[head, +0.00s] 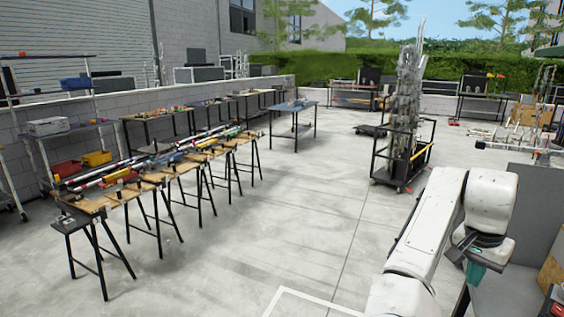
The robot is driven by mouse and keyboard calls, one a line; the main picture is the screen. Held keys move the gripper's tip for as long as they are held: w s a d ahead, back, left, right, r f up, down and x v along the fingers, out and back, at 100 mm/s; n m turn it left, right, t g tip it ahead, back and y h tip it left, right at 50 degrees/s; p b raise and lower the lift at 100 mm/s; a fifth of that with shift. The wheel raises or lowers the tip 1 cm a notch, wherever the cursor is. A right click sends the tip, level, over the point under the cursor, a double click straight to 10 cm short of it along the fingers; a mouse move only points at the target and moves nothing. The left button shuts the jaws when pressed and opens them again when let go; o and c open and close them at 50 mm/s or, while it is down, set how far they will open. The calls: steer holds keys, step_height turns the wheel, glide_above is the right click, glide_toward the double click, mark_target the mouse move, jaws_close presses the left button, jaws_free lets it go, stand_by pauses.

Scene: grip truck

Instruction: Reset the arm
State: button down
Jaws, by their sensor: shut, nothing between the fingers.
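My white arm (430,230) rises at the lower right of the head view and folds over at its upper joint. Its rounded wrist end (490,200) hangs to the right of the forearm. Below it is my gripper (474,270), dark with a teal part, pointing down. It is shut and holds nothing I can see. Its fingertips are small and partly hard to make out.
Just right of my gripper stand a grey panel (538,215) and a brown box (550,275). A black cart (388,150) with tall metal pieces stands beyond my arm. Trestle tables (92,205) line the left. The concrete floor (270,220) between is clear.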

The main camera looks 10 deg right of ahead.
steer(key=s+f+n+h, duration=0.3)
steer(key=s+f+n, duration=0.2)
steer(key=s+f, duration=0.8)
steer(key=s+a+f+n+y, duration=0.2)
steer(key=s+a+f, duration=0.4)
steer(key=s+a, duration=0.3)
steer(key=s+a+f+n+y, duration=0.3)
steer(key=s+a+f+n, duration=0.2)
steer(key=s+a, duration=0.4)
steer(key=shift+s+a+f, duration=0.35)
steer(key=shift+a+f, duration=0.55)
steer(key=shift+a, duration=0.15)
steer(key=shift+d, duration=0.1)
